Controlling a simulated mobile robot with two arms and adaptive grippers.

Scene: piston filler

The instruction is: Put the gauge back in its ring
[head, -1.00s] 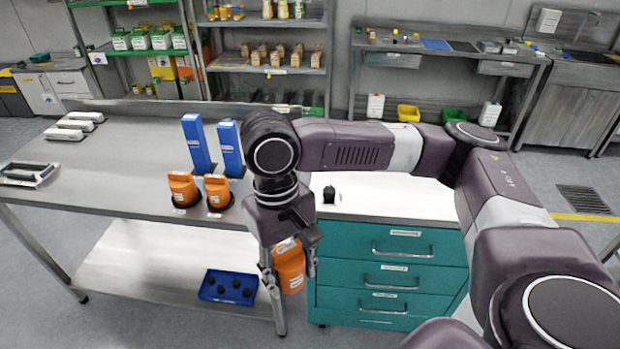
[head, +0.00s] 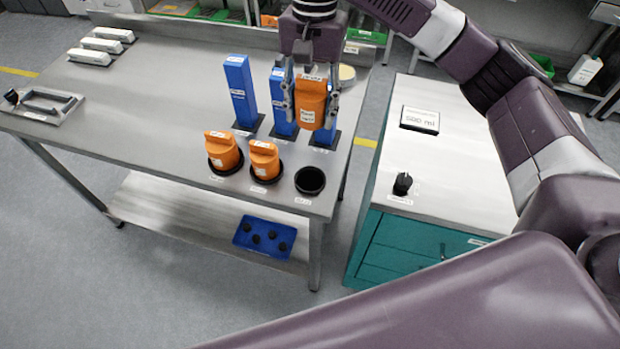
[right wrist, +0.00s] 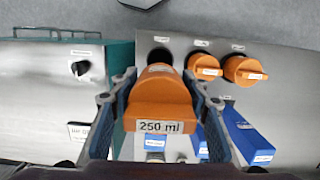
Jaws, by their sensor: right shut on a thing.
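My right gripper (head: 311,112) is shut on an orange gauge (head: 312,96) and holds it upright above the bench, in front of the blue blocks. In the right wrist view the gauge (right wrist: 163,98) sits between the two fingers and bears a "250 ml" label. An empty black ring (head: 310,181) is at the bench's front right corner, below and nearer than the gauge. In the right wrist view the ring (right wrist: 160,55) shows just beyond the gauge, partly hidden by it. My left gripper is not in view.
Two other orange gauges (head: 222,150) (head: 264,160) stand in rings left of the empty one. Blue blocks (head: 240,92) stand behind them. A teal cabinet (head: 400,250) with a black knob (head: 402,184) and display (head: 420,119) is to the right. The bench's left middle is clear.

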